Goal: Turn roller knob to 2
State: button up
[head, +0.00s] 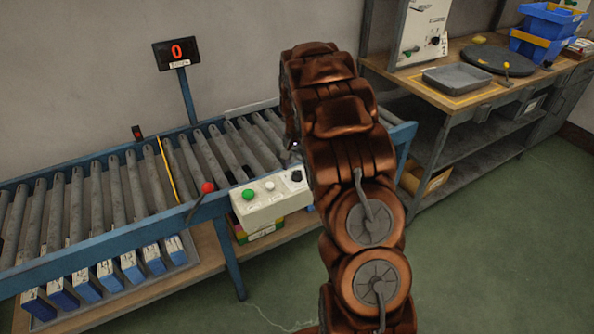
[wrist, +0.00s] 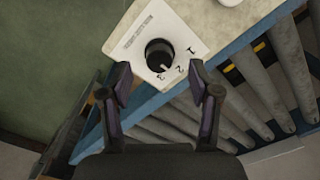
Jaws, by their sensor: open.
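The roller knob (wrist: 158,50) is a round black dial on a white plate with the numbers 1, 2 and 3. Its white pointer mark faces the lower right, between the 3 and the 2, closer to the 3. In the head view the knob (head: 297,175) is at the right end of a pale control box (head: 259,205). My gripper (wrist: 160,70) is open, with its two dark fingers apart on either side below the knob in the wrist view. Nothing is between the fingers, and I see no contact. In the head view my arm hides most of the gripper.
A green button (head: 249,195) and a white button (head: 269,186) sit left of the knob. A red-ball lever (head: 208,187) stands farther left. The roller conveyor (head: 120,195) runs behind the box. A display (head: 177,53) reads 0. A workbench (head: 455,90) stands at right.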

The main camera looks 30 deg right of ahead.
aim_at(297, 173)
notch_tip(297, 173, up, 9)
jog(key=shift+r, duration=0.2)
jog(key=shift+a, duration=0.1)
dwell(0.5)
jog(key=s+a+r+n+p, duration=0.2)
jog(key=s+a+r, duration=0.3)
jog(key=s+a, duration=0.35)
jog(key=s+a+r+n+p, duration=0.2)
jog(key=s+a+r+n, duration=0.15)
jog(key=s+a, duration=0.45)
jog(key=s+a+n+g+p, duration=0.1)
jog(key=s+a+n, duration=0.1)
jog(key=s, duration=0.9)
jog(key=s+a+n+p, duration=0.1)
jog(key=s+a, duration=0.4)
jog(key=s, duration=0.5)
jog(key=shift+s+a+r+n+g, duration=0.2)
jog(key=shift+s+r+n+g, duration=0.2)
jog(key=shift+n, duration=0.35)
jog(key=shift+w, duration=0.1)
